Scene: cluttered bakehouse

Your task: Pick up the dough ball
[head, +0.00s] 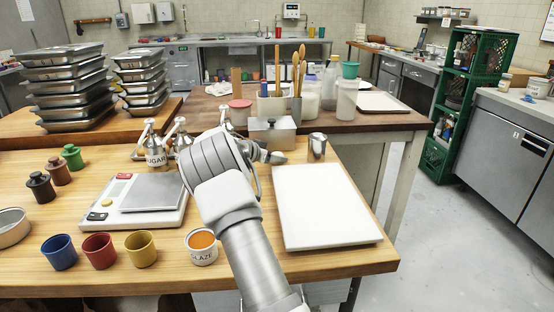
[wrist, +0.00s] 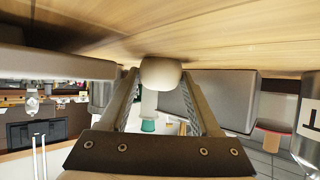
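The pale, round dough ball (wrist: 160,73) shows in the wrist view between the tips of my gripper (wrist: 159,76). The wrist picture is upside down, with the wooden table at the top. One finger is on each side of the ball, close to it; whether they press on it is not clear. The ball appears at or very near the tabletop. In the head view my gripper (head: 270,156) is low over the table, in front of a lidded metal box (head: 272,135). I cannot make out the ball there; my arm and gripper cover that spot.
A white board (head: 325,207) lies right of my arm, and a steel cup (head: 317,147) stands behind it. The sugar shaker (head: 155,153), scale (head: 150,193) and glaze tin (head: 201,247) are left of my arm. Stacked trays (head: 66,88) stand at the back left.

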